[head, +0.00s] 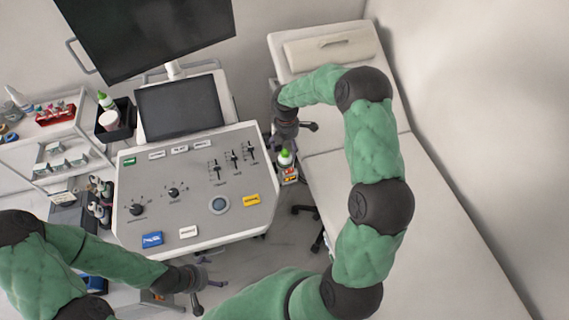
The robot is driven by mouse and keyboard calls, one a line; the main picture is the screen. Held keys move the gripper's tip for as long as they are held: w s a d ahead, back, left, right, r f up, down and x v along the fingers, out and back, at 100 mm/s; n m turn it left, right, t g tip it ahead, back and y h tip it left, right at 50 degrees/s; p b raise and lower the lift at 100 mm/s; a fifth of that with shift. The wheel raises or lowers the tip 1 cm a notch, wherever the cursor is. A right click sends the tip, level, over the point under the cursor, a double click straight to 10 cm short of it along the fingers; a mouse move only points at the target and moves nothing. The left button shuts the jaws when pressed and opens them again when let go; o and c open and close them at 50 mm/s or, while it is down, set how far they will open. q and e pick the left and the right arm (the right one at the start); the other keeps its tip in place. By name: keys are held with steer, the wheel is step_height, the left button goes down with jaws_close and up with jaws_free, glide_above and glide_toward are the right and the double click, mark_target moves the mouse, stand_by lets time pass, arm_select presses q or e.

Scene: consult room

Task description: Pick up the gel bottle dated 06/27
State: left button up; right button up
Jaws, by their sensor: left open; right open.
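A white gel bottle with a green cap (285,158) stands upright at the right side of the ultrasound console (240,145), in a small holder with a red and orange label. A second green-capped bottle (105,100) stands in a black bin at the console's left. The dates on both are too small to read. My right gripper (296,136) is open and empty, just above the first bottle and apart from it as far as I can tell. My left gripper (206,296) is open and empty, low in front of the console.
A dark monitor (150,35) and a smaller screen (180,107) rise behind the console. An exam bed (430,220) fills the right side. A white shelf cart (30,150) with small supplies stands at the left. Ultrasound probes (100,200) hang at the console's left edge.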

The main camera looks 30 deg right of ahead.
mark_target(285, 152)
steer(key=shift+w+a+f+b, duration=0.1)
steer(key=shift+f+b, duration=0.05)
steer(key=shift+f, duration=1.2)
steer(key=shift+a+f+b, duration=0.1)
steer(key=shift+f+b, duration=0.05)
steer(key=shift+f, duration=1.2)
steer(key=shift+r, duration=0.1)
jaws_close()
